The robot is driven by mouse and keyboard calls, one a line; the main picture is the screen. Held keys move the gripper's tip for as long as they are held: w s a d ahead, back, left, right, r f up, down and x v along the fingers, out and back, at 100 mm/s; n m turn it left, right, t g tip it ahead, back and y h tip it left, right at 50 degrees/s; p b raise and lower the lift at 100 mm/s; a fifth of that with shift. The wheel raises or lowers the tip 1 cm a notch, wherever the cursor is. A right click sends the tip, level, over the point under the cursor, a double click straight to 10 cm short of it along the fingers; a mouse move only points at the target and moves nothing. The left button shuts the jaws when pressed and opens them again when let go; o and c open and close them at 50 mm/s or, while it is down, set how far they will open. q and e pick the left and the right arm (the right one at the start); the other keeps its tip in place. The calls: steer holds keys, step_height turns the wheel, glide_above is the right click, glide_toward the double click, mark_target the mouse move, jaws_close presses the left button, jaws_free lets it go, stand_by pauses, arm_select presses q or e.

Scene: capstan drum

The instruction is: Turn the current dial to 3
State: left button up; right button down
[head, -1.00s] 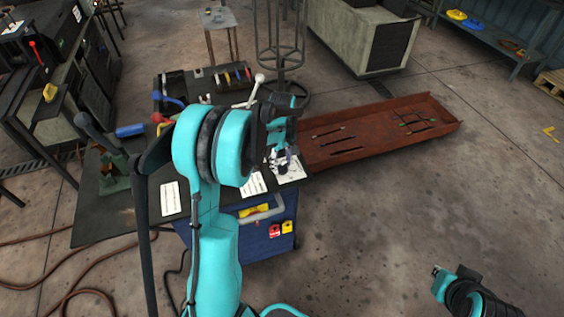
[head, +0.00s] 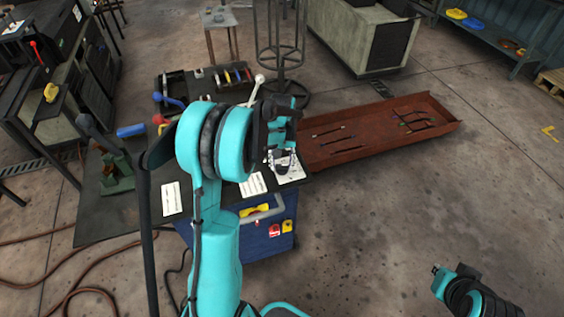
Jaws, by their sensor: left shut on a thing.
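My left gripper (head: 282,160) is at the right end of the blue cart's dark top, fingers pointing down over a small white panel (head: 293,176). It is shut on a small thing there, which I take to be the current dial. The fingers and wrist cover the dial, so its pointer and numbers cannot be read. My right arm's end (head: 439,272) shows at the lower right, over bare floor and away from the cart; its fingers are too unclear to judge.
The blue cart (head: 262,243) carries white sheets (head: 252,184) and a white-knobbed lever (head: 257,88) behind my left arm. A rust-red tray (head: 370,140) with thin rods lies to the right.

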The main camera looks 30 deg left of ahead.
mark_target(282, 165)
arm_select(q)
steer(key=shift+m, duration=0.5)
steer(key=o, duration=1.2)
steer(key=shift+c, duration=0.2)
step_height(282, 165, up, 12)
